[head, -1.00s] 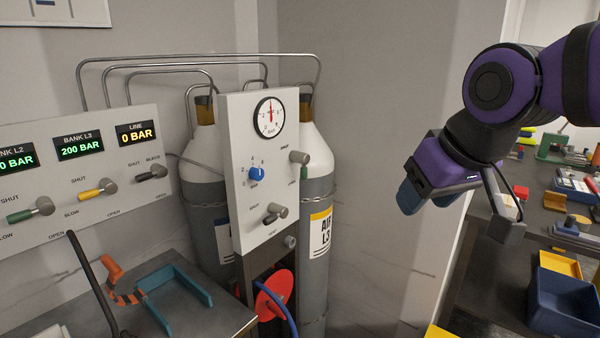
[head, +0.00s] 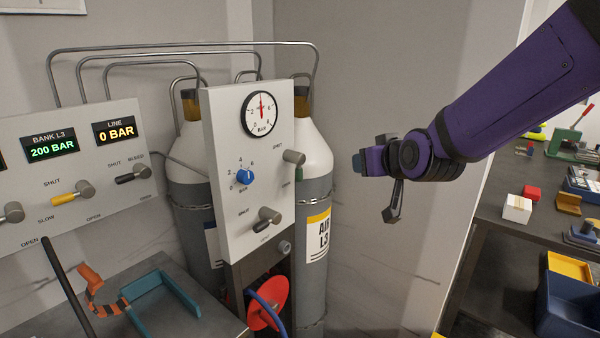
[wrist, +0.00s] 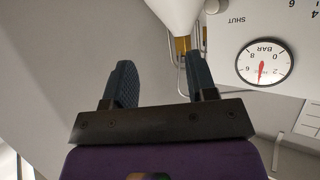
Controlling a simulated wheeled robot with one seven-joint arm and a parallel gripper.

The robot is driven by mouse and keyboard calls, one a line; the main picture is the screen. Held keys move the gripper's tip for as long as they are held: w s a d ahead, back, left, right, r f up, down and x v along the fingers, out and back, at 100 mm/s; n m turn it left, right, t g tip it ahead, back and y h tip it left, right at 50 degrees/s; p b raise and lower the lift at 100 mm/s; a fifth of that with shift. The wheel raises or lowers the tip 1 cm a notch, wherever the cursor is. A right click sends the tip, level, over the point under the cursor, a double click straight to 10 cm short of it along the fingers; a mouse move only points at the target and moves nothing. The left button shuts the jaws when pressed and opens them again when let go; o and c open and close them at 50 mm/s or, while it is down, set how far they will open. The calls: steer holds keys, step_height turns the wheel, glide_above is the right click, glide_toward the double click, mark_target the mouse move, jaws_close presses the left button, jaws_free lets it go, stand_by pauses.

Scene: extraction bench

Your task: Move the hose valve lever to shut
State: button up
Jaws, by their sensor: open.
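The white hose panel (head: 222,130) stands in front of the gas cylinders in the head view. Its upper valve (head: 293,157) has a grey knob, with a green piece below it. Its lower valve lever (head: 266,219) has a grey hub and a dark handle angled down-left, between a SHUT label at upper left and a label below. I cannot tell for sure which valve is the hose valve. My gripper (head: 360,163) is open and empty, right of the panel and apart from it. In the wrist view my gripper's fingers (wrist: 163,82) are spread, with the panel's gauge (wrist: 264,62) at upper right.
A blue selector knob (head: 244,176) sits on the panel. A bank panel (head: 75,165) with levers and displays is at left. A red reel (head: 268,303) with a blue hose is below. A dark blue bin (head: 570,315) stands at right. The space between gripper and panel looks clear.

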steer(key=w+a+f+t+y, duration=0.1)
steer(key=w+a+f+t, duration=0.1)
steer(key=w+a+f, duration=0.4)
steer(key=t+y, duration=0.1)
steer(key=t, duration=0.1)
glide_toward(300, 173)
steer(key=shift+t, duration=0.3)
steer(key=x, duration=1.1)
steer(key=shift+w+f, duration=0.1)
steer(key=shift+f, duration=0.15)
steer(key=c, duration=0.9)
